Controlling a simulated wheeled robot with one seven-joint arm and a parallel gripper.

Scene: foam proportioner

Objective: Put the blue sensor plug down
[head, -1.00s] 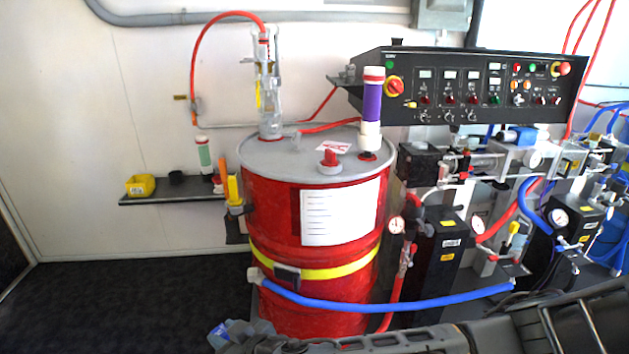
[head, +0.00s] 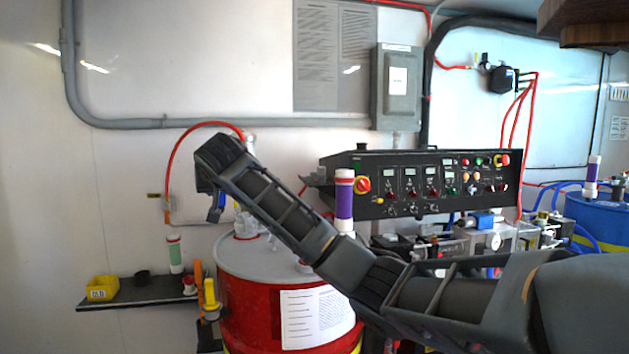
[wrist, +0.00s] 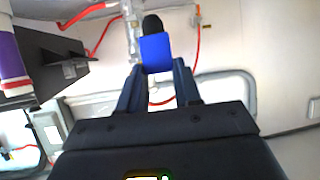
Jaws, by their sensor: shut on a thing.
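The blue sensor plug (wrist: 156,52), a blue block with a dark rounded end, sits between the fingertips of my gripper (wrist: 157,72) in the wrist view. My gripper is shut on it. In the head view my gripper (head: 215,207) hangs down from the raised wrist, above the back left of the red drum (head: 250,310). Only a little blue shows there, and the fingers are hard to make out. The plug appears held clear of any surface.
A purple-and-white cylinder (head: 344,200) stands on the drum. A control panel (head: 425,185) is behind my arm. A red hose arches near my wrist.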

